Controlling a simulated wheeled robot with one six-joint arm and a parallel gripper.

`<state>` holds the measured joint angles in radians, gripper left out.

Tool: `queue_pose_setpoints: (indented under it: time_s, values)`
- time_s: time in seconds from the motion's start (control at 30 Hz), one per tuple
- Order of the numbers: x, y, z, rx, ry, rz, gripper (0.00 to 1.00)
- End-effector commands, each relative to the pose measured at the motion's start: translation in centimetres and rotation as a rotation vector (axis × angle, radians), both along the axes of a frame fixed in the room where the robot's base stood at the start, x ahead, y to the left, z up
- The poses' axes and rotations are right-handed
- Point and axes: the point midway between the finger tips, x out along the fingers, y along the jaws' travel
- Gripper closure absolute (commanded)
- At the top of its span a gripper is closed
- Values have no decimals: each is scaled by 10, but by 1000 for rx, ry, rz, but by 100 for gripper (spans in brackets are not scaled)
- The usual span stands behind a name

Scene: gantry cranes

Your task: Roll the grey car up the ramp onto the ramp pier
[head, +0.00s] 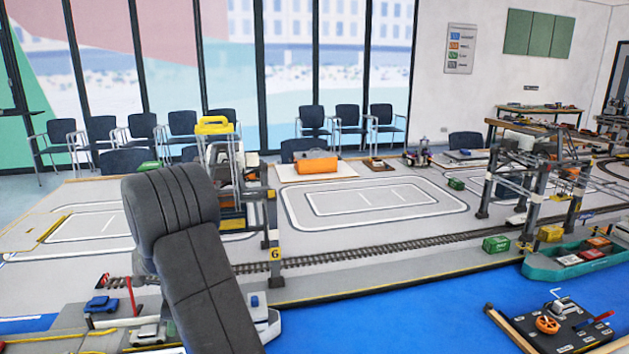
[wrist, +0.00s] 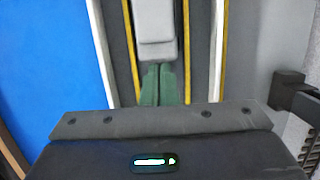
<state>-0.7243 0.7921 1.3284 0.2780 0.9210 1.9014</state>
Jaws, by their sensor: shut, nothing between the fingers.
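The grey car (wrist: 155,25) shows in the wrist view at the top middle, on a dark grey lane between two yellow edge strips. My gripper (wrist: 159,70) has its two green fingers side by side, shut and empty, right at the car's near end. I cannot tell whether they touch it. In the head view a light grey car (head: 147,334) stands at the lower left, beside my dark arm, and looks like the same one. My arm hides my gripper there. The ramp and the pier cannot be told apart clearly.
A blue car (head: 102,304) stands on the grey deck at left, near a red frame (head: 128,288). A white boat (head: 264,318) lies on the blue water just right of my arm. A yellow-topped crane (head: 214,127) rises behind my arm. Open blue surface (head: 390,312) lies to the right.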

Motion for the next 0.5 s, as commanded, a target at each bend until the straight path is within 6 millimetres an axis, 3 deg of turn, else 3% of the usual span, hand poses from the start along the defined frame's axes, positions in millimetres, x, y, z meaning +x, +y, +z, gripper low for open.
queue_pose_setpoints:
  time_s: [0.5]
  values:
    - [-6, 26, 1, 0, 0, 1, 100]
